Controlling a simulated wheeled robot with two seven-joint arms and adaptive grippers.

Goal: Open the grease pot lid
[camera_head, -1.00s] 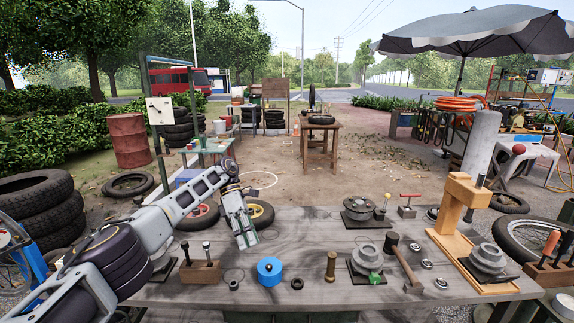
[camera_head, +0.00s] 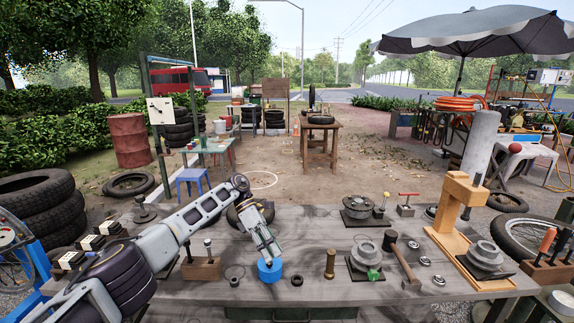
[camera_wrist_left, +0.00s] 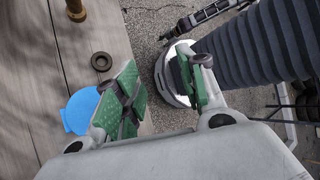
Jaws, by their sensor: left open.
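The grease pot appears to be the round blue pot (camera_head: 269,273) near the front edge of the workbench, left of centre. My left gripper (camera_head: 268,256) is over it in the head view, fingers pointing down, and hides part of its top. In the left wrist view the open gripper (camera_wrist_left: 160,88) has its two green-padded fingers spread with nothing between them. The blue pot (camera_wrist_left: 76,112) shows there beside the left finger, partly hidden by it. I cannot tell whether a finger touches the lid. My right gripper is out of view.
A dark ring (camera_head: 297,280) lies just right of the pot, with a brass cylinder (camera_head: 331,264) beyond it. A wooden block with upright tools (camera_head: 201,268) stands to the left. A hammer (camera_head: 404,262) lies further right. The bench behind the pot is mostly clear.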

